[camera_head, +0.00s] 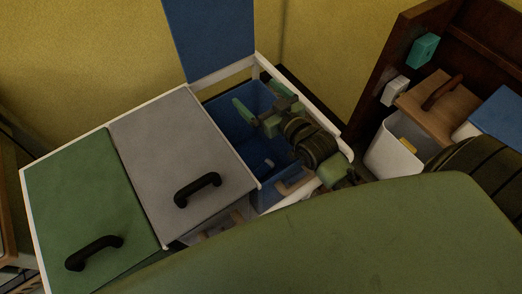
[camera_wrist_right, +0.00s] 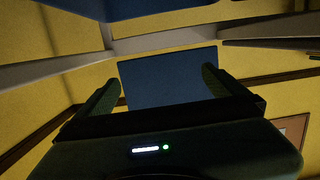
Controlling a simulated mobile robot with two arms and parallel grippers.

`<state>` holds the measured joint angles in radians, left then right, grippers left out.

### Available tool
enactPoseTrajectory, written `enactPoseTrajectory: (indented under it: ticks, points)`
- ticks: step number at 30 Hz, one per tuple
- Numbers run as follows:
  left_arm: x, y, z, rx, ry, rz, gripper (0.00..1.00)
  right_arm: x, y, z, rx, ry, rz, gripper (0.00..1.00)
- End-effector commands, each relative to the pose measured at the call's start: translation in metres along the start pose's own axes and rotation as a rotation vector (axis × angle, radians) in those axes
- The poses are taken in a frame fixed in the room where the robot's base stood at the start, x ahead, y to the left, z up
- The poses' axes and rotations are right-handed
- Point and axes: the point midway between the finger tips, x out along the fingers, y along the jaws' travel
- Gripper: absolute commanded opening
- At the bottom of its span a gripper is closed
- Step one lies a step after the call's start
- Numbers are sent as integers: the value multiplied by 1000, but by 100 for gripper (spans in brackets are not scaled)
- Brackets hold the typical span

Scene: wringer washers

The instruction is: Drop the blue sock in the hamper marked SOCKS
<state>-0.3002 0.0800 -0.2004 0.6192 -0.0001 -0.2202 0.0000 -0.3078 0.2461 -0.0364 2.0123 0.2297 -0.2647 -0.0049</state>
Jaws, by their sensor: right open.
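My right gripper (camera_head: 262,101) is over the open compartment of the hamper row. Its green fingers are spread, with nothing seen between them. In the right wrist view the open fingers (camera_wrist_right: 160,84) frame a blue panel, which looks like the raised lid. The open hamper (camera_head: 220,108) has blue inner walls, and its blue lid (camera_head: 210,38) stands up against the wall. A small pale spot shows inside it, too small to tell. I cannot make out a blue sock or a SOCKS marking in either view. My left gripper is not in view.
To the left, a grey lid (camera_head: 170,145) and a green lid (camera_head: 85,205), both with black handles, are shut. At right, a dark wooden shelf (camera_head: 385,75) holds a teal box (camera_head: 424,50). A white bin (camera_head: 392,150) with a wooden lid (camera_head: 436,106) stands nearby.

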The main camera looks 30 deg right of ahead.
Motion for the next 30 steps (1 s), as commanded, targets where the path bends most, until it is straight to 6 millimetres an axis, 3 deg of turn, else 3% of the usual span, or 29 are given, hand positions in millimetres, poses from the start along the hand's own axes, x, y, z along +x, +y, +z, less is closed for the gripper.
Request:
enactPoseTrajectory:
  ticks: [3, 16, 22, 30]
  points:
    - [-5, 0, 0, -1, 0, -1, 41, -5, 0, -34, -1, 6, -1, 100]
    - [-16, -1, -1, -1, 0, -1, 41, -20, 0, -134, -2, 6, 0, 100]
    - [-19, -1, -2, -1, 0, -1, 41, -24, 0, -158, 0, 2, 0, 100]
    - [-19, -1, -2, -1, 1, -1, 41, -25, 0, -163, 1, 0, 0, 100]
